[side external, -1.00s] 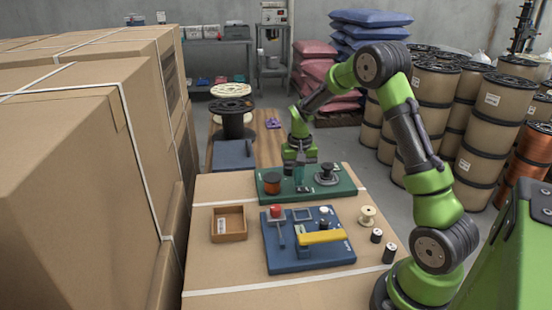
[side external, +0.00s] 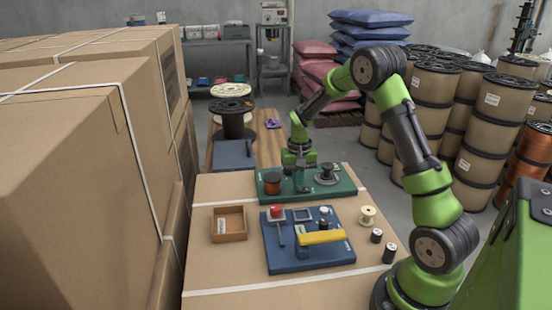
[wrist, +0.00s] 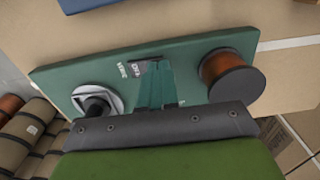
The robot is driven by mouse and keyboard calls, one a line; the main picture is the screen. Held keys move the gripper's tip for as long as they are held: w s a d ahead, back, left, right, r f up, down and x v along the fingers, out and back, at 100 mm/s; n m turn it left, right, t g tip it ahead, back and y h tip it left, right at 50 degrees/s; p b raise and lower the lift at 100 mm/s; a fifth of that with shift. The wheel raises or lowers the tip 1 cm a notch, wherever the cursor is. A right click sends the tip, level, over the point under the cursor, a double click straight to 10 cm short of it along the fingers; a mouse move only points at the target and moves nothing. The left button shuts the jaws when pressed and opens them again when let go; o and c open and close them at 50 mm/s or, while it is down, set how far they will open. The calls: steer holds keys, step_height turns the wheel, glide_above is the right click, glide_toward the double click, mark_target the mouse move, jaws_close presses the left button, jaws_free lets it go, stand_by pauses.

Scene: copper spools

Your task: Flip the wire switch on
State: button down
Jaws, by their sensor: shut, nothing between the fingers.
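The green board (side external: 340,187) lies at the far end of the cardboard-topped table. In the wrist view its top (wrist: 200,52) carries a white "WIRE" label (wrist: 121,70) and a small dark plate with light lettering (wrist: 138,73). The plate sits just beyond my fingertips and is partly covered by them. The switch lever cannot be made out clearly. My gripper (wrist: 155,68) is shut and empty, its teal fingers together, pointing down close over the middle of the board. In the side view it (side external: 299,186) is low between the two spools; contact cannot be told.
A copper spool (side external: 271,184) stands left of my gripper, a dark spool on a light base (side external: 327,174) right of it. Large boxes (side external: 80,160) stand left.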

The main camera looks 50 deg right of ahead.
steer(key=shift+f, duration=0.15)
steer(key=shift+r, duration=3.55)
